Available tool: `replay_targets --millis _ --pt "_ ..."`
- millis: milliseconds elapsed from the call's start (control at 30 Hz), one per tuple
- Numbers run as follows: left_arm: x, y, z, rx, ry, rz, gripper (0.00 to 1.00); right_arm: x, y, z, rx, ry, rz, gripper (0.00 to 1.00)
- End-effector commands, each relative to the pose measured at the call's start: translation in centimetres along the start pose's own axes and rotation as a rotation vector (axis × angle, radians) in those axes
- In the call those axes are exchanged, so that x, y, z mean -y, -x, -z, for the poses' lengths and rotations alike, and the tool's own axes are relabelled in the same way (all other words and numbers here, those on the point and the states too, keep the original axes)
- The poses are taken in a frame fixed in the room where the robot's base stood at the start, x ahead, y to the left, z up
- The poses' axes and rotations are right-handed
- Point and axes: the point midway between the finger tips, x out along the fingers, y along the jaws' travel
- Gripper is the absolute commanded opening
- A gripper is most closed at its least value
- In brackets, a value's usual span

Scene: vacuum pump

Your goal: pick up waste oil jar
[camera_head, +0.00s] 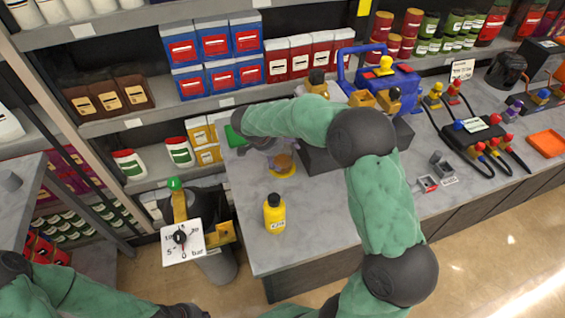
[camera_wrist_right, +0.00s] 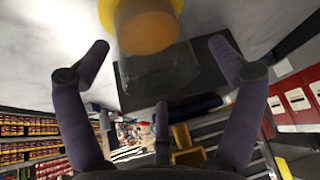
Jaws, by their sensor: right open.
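The waste oil jar (camera_head: 284,161) is a clear jar with brown-orange oil and a yellow rim, standing on the grey counter near its left end. It also shows in the right wrist view (camera_wrist_right: 150,35), upside down in that picture, ahead of the fingers. My right gripper (camera_wrist_right: 152,58) is open, with its fingers spread to either side of the jar and apart from it. In the head view my right arm partly covers the gripper (camera_head: 266,146). My left arm shows at the lower left, but its gripper is not visible.
A yellow oil bottle (camera_head: 274,215) stands on the counter in front of the jar. A dark block (camera_head: 322,160) is close on the jar's right. A blue pump (camera_head: 385,75) stands behind.

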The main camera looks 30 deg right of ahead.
Motion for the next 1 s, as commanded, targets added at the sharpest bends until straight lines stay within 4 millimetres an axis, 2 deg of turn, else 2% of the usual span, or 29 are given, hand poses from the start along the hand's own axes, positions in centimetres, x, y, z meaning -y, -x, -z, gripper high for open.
replay_targets --millis 133,167,400,433,767,1000 --pt "0.0 0.1 0.0 0.0 0.0 0.0 0.0 0.0 0.1 0.1 0.0 0.0 0.001 0.93" --pt "0.0 0.1 0.0 0.0 0.0 0.0 0.0 0.0 0.1 0.1 0.0 0.0 0.001 0.87" --pt "0.0 0.1 0.0 0.0 0.0 0.0 0.0 0.0 0.1 0.0 0.0 0.0 0.001 0.2" --pt "0.0 0.1 0.0 0.0 0.0 0.0 0.0 0.0 0.1 0.0 0.0 0.0 0.0 0.13" --pt "-0.1 0.1 0.0 0.0 0.0 0.0 0.0 0.0 0.4 0.0 -0.001 0.0 0.001 0.13" --pt "-0.3 0.8 0.0 0.0 0.0 0.0 0.0 0.1 2.7 -0.7 -0.001 0.002 0.003 0.13"
